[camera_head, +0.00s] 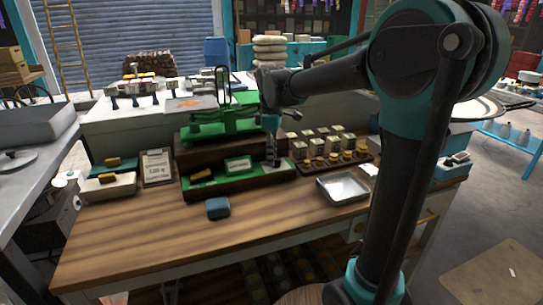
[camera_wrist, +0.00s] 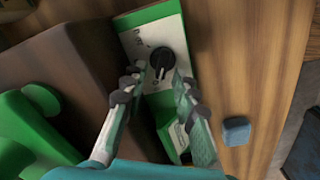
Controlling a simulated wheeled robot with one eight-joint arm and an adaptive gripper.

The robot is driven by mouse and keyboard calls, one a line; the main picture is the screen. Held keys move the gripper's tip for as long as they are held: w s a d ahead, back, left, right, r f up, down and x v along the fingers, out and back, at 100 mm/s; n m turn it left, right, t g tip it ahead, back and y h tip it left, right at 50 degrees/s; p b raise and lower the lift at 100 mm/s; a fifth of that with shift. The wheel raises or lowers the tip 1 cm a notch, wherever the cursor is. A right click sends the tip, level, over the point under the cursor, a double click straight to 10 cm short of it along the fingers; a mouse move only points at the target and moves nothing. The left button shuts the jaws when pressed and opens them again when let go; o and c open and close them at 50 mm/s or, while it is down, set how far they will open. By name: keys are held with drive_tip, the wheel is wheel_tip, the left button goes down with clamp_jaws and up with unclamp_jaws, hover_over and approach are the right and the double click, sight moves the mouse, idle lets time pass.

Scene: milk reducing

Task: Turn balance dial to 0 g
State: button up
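The balance dial (camera_wrist: 163,58) is a round black knob with a pointer, on a white plate on the green panel (camera_wrist: 150,20) in the wrist view. Its markings are too small to read. My gripper (camera_wrist: 160,72) is open, with one fingertip on each side of the knob's near edge. I cannot tell whether the fingers touch it. In the head view my gripper (camera_head: 271,152) points down at the right end of the green-topped tray and hides the dial. The green balance (camera_head: 222,118) stands on a dark wooden block behind it.
A blue block (camera_head: 217,208) lies in front of the tray; it also shows in the wrist view (camera_wrist: 236,131). A metal tray (camera_head: 343,188) and a rack of small jars (camera_head: 335,160) are to the right. A clipboard (camera_head: 157,167) stands left. The front of the wooden table (camera_head: 150,235) is clear.

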wheel_tip(320, 180, up, 12)
idle(0.8)
